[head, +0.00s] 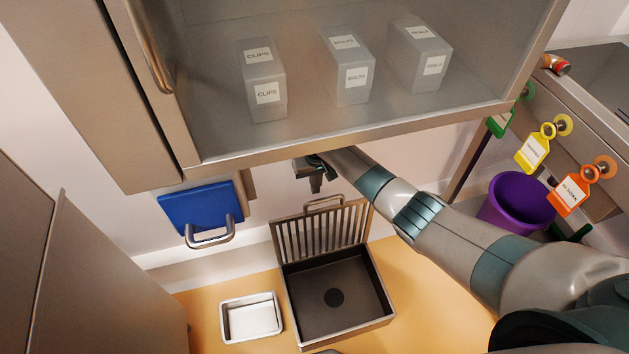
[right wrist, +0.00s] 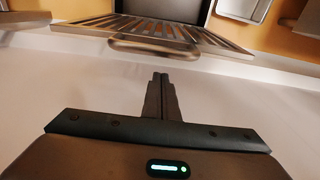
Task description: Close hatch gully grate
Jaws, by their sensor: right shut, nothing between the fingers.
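A loop handle (head: 323,201) is on the grate's top edge. My right gripper (head: 316,187) is shut and empty, just above the handle in the head view. In the right wrist view, the shut fingers (right wrist: 160,78) point at the grate (right wrist: 195,36) and its handle (right wrist: 150,47), with a visible gap. My left gripper is not in view.
A shelf cabinet (head: 350,130) with clear labelled boxes overhangs the gully. A blue panel with a handle (head: 200,207) is on the wall at left. A small white tray (head: 251,334) lies left of the gully. A purple bucket (head: 518,203) and coloured tags stand at right.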

